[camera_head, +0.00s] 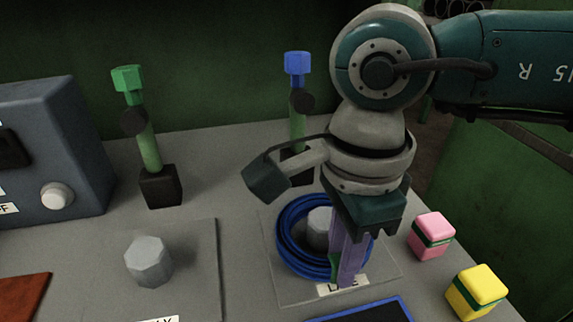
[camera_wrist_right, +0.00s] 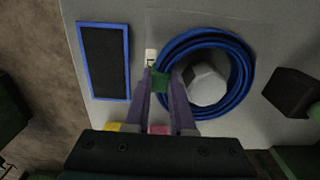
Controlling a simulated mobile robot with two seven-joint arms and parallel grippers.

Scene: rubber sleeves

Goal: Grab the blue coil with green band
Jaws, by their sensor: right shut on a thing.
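The blue coil (camera_head: 284,240) lies around a grey faceted peg (camera_head: 318,222) on a light square plate. It also shows in the right wrist view (camera_wrist_right: 244,72), with its green band (camera_wrist_right: 160,79) on the side by my gripper. My right gripper (camera_head: 346,280) points down at the coil's near right side. In the right wrist view its purple fingers (camera_wrist_right: 160,76) are shut on the coil at the green band. The fingers hide part of the band and coil in the head view. My left gripper is not in view.
A pink block (camera_head: 431,236) and a yellow block (camera_head: 477,291) stand right of the gripper. Green (camera_head: 148,150) and blue-topped (camera_head: 298,75) posts stand behind. Another grey peg (camera_head: 148,261) is at left, beside a grey-blue box (camera_head: 60,150). A blue-edged dark pad (camera_wrist_right: 104,62) lies near the coil.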

